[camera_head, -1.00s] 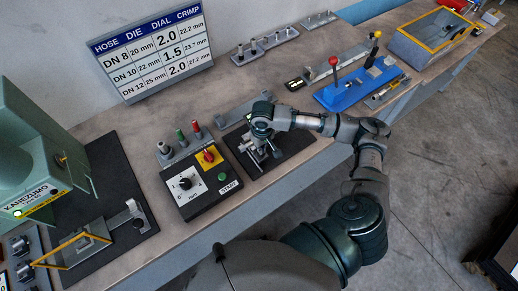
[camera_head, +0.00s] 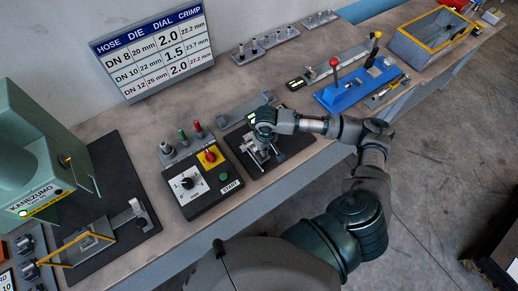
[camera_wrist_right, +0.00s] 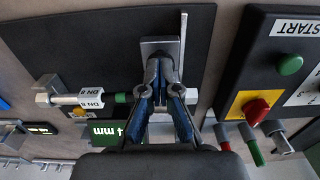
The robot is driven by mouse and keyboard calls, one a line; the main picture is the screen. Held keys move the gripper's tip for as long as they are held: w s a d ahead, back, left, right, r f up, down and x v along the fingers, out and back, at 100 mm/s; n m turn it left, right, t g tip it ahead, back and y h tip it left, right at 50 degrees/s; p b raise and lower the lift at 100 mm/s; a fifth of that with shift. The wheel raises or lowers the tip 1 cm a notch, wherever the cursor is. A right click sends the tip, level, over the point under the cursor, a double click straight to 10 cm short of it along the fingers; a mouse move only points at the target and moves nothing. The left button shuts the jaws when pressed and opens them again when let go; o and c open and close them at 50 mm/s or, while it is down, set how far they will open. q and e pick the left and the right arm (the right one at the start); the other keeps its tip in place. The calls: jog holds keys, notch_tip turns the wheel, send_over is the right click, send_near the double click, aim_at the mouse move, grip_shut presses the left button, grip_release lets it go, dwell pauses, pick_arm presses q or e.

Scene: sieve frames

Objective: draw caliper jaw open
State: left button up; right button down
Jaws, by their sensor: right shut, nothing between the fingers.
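My right gripper (camera_wrist_right: 167,92) is shut with nothing between its fingers. In the right wrist view its fingertips are over a grey metal, L-shaped jaw piece (camera_wrist_right: 160,47) on a dark mat. I cannot tell whether they touch it. A green readout marked in mm (camera_wrist_right: 105,132) lies beside the fingers, partly behind the gripper body. In the head view the same gripper (camera_head: 259,148) points down at the metal caliper parts on the mat (camera_head: 292,147), and the wrist hides much of them. The caliper's opening is not clear. My left gripper is out of view.
A control box (camera_head: 199,186) with dial, red knob and green START button stands close left of the gripper. A hose piece labelled DN 8 (camera_wrist_right: 82,99) lies across from it. A blue lever fixture (camera_head: 345,95) is to the right, and a green press (camera_head: 40,150) far left.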

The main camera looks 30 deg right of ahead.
jog(key=shift+s+a+f+g, duration=0.1)
jog(key=shift+s+f+g, duration=0.2)
jog(key=shift+s+f, duration=0.35)
jog(key=shift+r+p, duration=0.5)
jog(key=shift+p, duration=0.3)
jog(key=shift+d+r+p, duration=0.2)
jog(key=shift+r+p, duration=0.75)
jog(key=shift+p, duration=0.25)
notch_tip(320, 180, up, 2)
jog(key=shift+w+r+p, duration=0.15)
jog(key=shift+p, duration=0.5)
jog(key=shift+r, duration=1.05)
